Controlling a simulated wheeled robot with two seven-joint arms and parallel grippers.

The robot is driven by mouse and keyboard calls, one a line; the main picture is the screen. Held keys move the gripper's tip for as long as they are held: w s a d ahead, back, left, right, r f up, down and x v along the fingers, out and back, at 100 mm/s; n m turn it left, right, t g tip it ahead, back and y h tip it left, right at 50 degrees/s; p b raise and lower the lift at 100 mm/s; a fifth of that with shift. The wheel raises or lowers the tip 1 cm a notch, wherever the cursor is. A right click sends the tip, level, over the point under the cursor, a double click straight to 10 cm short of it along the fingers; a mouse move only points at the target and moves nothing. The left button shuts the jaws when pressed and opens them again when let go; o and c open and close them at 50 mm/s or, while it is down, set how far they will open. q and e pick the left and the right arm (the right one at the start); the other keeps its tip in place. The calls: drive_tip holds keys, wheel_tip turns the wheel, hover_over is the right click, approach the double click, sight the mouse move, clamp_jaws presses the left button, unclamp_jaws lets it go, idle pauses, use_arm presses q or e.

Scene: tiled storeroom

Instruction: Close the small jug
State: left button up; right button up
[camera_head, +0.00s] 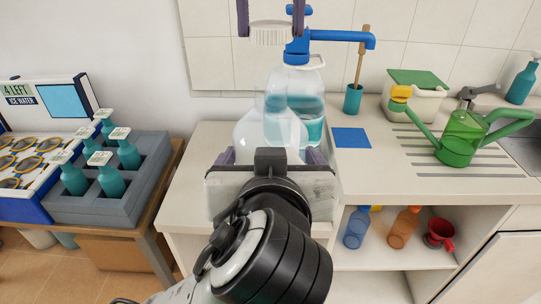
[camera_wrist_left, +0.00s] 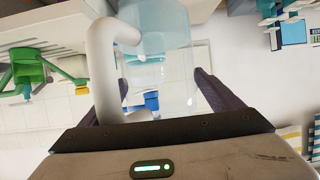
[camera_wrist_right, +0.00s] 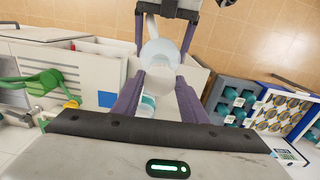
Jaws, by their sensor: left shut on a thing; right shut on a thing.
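The small jug (camera_head: 265,132) is a translucent white vessel with a narrow neck, roughly upright over the counter. My left gripper (camera_head: 271,158) is shut on its body, seen from behind in the head view. The jug's white handle (camera_wrist_left: 98,75) and clear body (camera_wrist_left: 175,70) fill the middle of the left wrist view. My right gripper (camera_head: 270,22), at the top of the head view, is shut on a white ridged cap (camera_head: 270,36). The cap is above the jug's neck and apart from it. The right wrist view looks down towards the jug and my left gripper (camera_wrist_right: 165,28).
A large water bottle (camera_head: 311,108) with a blue pump (camera_head: 297,47) stands just behind the jug. A green watering can (camera_head: 462,138) and a white bin with green lid (camera_head: 418,100) stand on the right. A grey crate of teal bottles (camera_head: 130,180) is on the left.

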sight(271, 83)
drive_tip(key=shift+f, duration=1.8)
drive_tip(key=shift+s, duration=0.1)
drive_tip(key=shift+f, duration=0.9)
drive_tip(key=shift+f, duration=0.55)
